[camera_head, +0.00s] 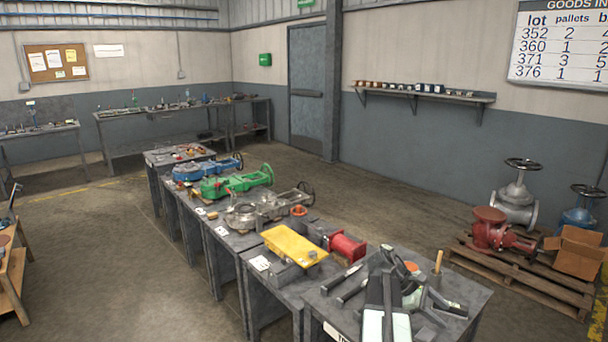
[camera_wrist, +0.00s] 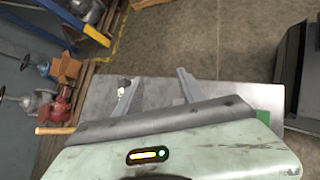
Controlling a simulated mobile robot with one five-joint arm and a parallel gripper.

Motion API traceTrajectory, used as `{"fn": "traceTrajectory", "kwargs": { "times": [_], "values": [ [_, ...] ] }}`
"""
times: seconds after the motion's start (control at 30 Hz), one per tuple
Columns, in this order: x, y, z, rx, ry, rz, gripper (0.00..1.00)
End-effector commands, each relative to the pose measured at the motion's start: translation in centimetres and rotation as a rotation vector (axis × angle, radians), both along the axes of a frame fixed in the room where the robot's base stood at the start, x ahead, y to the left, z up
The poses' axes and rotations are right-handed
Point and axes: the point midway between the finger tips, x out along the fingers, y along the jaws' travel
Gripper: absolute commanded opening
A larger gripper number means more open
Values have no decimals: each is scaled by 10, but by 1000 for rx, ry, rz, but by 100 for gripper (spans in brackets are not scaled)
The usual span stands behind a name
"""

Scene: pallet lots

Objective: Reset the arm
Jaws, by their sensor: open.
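My gripper (camera_wrist: 155,84) shows in the wrist view as two grey fingers spread apart, with nothing between them. The fingers are over the grey top of the nearest bench (camera_wrist: 225,94). My pale green arm housing, with a small lit display, fills the lower part of that view. In the head view my pale green and dark arm rises from the bottom edge over the same bench (camera_head: 455,322).
A wooden handle (camera_head: 437,262) stands up close to my arm. A yellow block (camera_head: 294,245) and a red cylinder part (camera_head: 347,246) lie farther along the bench row. A pallet (camera_head: 520,280) with valves and a cardboard box (camera_head: 575,253) is at right.

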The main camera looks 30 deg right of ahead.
Motion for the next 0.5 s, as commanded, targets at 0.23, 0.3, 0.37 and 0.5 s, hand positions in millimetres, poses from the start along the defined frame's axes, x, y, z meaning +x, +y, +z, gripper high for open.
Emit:
{"fn": "traceTrajectory", "kwargs": {
  "times": [0.23, 0.3, 0.37, 0.5],
  "values": [
    [125, 142, -43, 57, -346, -7, 47],
    [157, 195, -54, 98, -443, -31, 47],
    [179, 243, -62, 141, -517, -57, 47],
    [213, 349, -77, 251, -645, -136, 47]
  ]
}}
